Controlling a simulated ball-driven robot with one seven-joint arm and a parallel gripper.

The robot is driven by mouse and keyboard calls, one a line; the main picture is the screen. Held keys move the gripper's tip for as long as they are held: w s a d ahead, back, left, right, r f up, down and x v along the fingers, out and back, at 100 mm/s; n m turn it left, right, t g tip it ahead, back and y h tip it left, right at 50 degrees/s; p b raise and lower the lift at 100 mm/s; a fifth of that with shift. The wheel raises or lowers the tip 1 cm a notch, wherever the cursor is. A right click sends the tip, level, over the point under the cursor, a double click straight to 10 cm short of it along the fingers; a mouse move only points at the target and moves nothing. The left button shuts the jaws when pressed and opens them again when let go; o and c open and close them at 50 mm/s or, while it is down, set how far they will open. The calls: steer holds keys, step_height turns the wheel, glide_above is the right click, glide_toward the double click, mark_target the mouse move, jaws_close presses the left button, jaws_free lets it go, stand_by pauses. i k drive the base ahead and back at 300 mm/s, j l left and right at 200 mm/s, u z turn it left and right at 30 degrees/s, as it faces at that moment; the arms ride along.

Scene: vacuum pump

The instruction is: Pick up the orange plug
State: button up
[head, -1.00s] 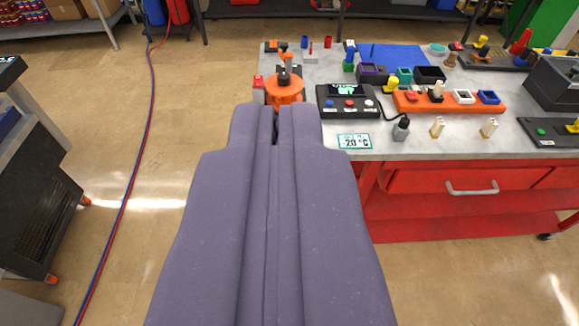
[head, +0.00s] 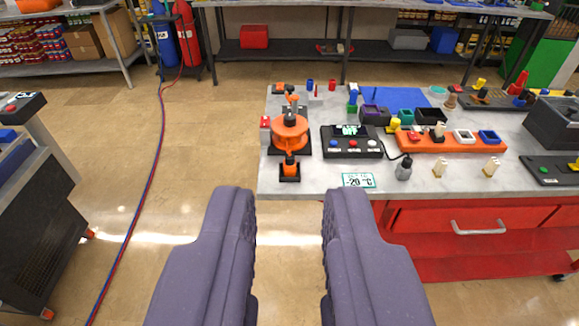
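A smaller orange piece (head: 280,88) sits at the table's back left corner. I cannot tell for sure which piece is the plug. My gripper (head: 290,195) is open and empty. Its two purple fingers stand wide apart, short of the table's front edge, with the front orange piece beyond the gap.
A control box (head: 351,142) with colored buttons stands right of the pump. A "-20 °C" label (head: 358,180) lies near the front edge. Open floor (head: 190,160) lies left.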

mark_target(290, 164)
steer(key=i+j+z, duration=0.2)
steer(key=i, duration=0.5)
steer(key=i+j+z, duration=0.2)
steer(key=i+j, duration=0.3)
steer(key=i, duration=0.15)
steer(key=i+j+z, duration=0.2)
steer(key=i+j, duration=0.3)
steer(key=i, duration=0.1)
